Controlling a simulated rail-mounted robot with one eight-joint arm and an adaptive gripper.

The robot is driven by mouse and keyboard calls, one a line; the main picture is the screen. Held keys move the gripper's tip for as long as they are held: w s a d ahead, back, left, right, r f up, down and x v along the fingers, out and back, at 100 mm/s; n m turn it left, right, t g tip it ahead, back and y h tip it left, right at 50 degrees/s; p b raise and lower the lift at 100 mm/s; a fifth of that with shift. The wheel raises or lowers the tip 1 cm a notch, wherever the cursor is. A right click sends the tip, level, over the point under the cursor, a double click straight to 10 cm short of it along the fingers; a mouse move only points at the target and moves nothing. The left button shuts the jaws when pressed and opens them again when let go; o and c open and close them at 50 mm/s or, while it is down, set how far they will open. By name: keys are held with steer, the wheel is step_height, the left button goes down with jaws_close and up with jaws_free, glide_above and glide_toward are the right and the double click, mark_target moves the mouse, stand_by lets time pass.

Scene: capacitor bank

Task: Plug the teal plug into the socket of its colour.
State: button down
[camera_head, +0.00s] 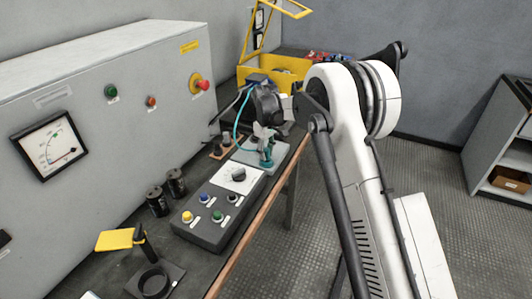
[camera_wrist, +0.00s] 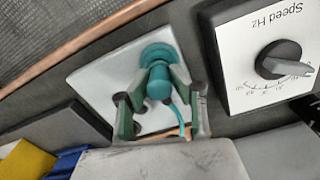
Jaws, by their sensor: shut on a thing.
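My gripper (camera_wrist: 154,90) is shut on the teal plug (camera_wrist: 159,82), with a finger on each side of it. The plug's teal cable (camera_wrist: 182,117) trails toward the wrist, and the cable (camera_head: 238,127) also loops beside my gripper (camera_head: 263,136) in the head view. The teal round socket (camera_wrist: 158,52) sits on a pale plate (camera_wrist: 95,82), directly behind the plug's front end. In the head view the teal socket (camera_head: 266,162) is just below the fingers. I cannot tell how deep the plug sits in it.
A panel with a speed knob (camera_wrist: 280,60) lies beside the plate. A button box (camera_head: 215,212) stands nearer on the bench, with black cylinders (camera_head: 157,200) to its left. A grey cabinet (camera_head: 110,110) borders the bench, and a yellow bin (camera_head: 285,68) stands behind.

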steer(key=shift+f, duration=0.4)
steer(key=c, duration=1.5)
jaws_free()
steer(key=shift+o, duration=0.2)
steer(key=shift+r, duration=0.15)
step_height(320, 180, up, 12)
steer(key=shift+f, duration=0.2)
steer(key=shift+r, duration=0.1)
